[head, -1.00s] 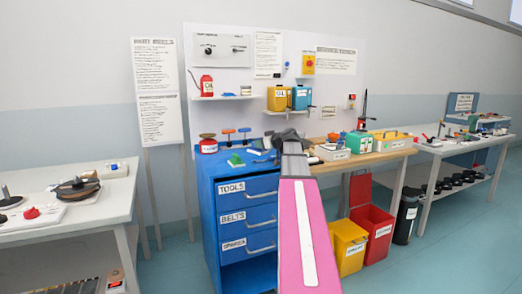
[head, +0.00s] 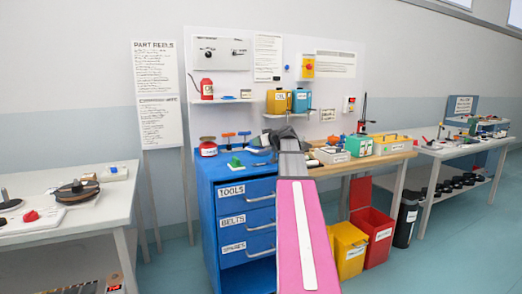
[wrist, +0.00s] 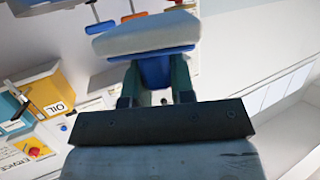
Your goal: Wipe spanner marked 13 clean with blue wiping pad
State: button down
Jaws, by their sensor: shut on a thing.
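My gripper (wrist: 155,88) is shut on a pad with a blue back and a pale, thick face, which I take for the blue wiping pad (wrist: 150,70). The pad lies across the fingertips in the wrist view. In the head view my gripper (head: 284,136) is a dark shape above the right part of the blue cabinet's top, and the pad cannot be made out clearly there. I cannot make out the spanner marked 13 in either view; my arm hides part of the cabinet top and bench.
The blue cabinet (head: 204,215) carries a green item (head: 235,162) and several coloured-handled things. A wooden bench (head: 385,154) with boxes adjoins it at right. Yellow (head: 347,250) and red (head: 373,238) bins stand below. White tables stand left (head: 105,210) and far right. Floor shows between them.

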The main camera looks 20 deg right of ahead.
jog(key=shift+w+f, duration=0.1)
jog(key=shift+w, duration=0.85)
jog(key=shift+a+f, duration=0.1)
jog(key=shift+f, duration=2.7)
jog(key=shift+f, duration=0.5)
jog(key=shift+s, duration=0.15)
jog(key=shift+s, duration=0.95)
jog(key=shift+s, duration=0.15)
